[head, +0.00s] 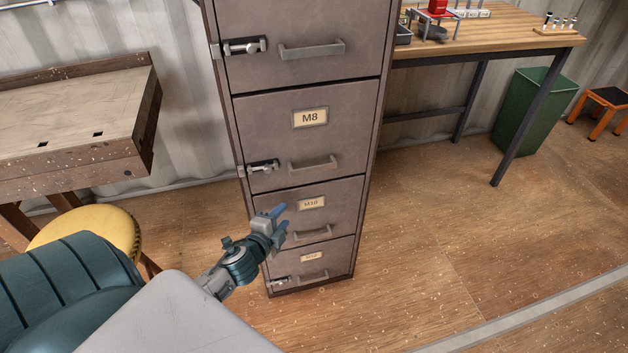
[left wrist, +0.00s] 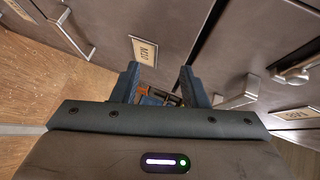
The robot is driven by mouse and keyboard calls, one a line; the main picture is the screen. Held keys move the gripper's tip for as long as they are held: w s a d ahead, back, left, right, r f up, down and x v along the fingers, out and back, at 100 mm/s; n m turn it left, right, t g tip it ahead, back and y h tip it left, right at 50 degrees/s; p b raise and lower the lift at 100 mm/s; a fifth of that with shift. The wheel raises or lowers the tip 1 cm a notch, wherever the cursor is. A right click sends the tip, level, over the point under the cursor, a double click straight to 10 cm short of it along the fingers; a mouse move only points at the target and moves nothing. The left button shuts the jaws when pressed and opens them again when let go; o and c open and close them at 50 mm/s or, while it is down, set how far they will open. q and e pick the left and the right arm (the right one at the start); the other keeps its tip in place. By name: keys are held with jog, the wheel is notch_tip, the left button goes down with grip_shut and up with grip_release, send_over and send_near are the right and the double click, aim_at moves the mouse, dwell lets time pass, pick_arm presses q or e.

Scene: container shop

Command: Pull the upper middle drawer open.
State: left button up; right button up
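The grey-brown cabinet (head: 228,150) stands in the middle of the head view. Its drawer labelled M8 (head: 350,130), second from the top of those in view, looks shut. That drawer's bar handle (head: 312,163) is below its label, and a latch (head: 262,167) is at its left edge. My left gripper (head: 281,222) is in front of the M10 drawer (head: 345,200), lower than the M8 handle. Its blue fingers are apart, and I see nothing gripped between them (left wrist: 160,85). A bar handle (left wrist: 240,95) shows right of the fingers in the left wrist view. My right gripper is not in view.
A workbench (head: 75,105) and a yellow stool (head: 95,228) are at the left. A wood-topped table (head: 480,38), a green bin (head: 530,110) and an orange stool (head: 605,98) are at the right. The floor (head: 430,240) right of the cabinet is clear.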

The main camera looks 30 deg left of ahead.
aim_at(313, 170)
pick_arm(q)
jog(key=d+r+m+t+h+b, duration=0.1)
jog(key=d+r+m+t+b, duration=0.2)
jog(key=r, duration=0.8)
jog(key=w+p, duration=0.2)
jog(key=w, duration=0.1)
jog(key=w+r+p, duration=0.1)
jog(key=w, duration=0.1)
jog(key=shift+w+d, duration=0.15)
jog(key=shift+d, duration=0.15)
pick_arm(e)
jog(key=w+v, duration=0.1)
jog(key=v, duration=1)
pick_arm(q)
jog(key=w, duration=0.4)
jog(key=shift+a+f+p, duration=0.1)
jog(key=shift+a+p, duration=0.05)
jog(key=shift+p, duration=0.25)
jog(key=shift+w+f, duration=0.1)
jog(key=shift+w, duration=0.6)
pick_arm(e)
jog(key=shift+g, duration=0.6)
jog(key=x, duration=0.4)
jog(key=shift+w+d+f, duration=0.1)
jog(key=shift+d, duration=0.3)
pick_arm(q)
jog(key=shift+c, duration=0.2)
grip_shut()
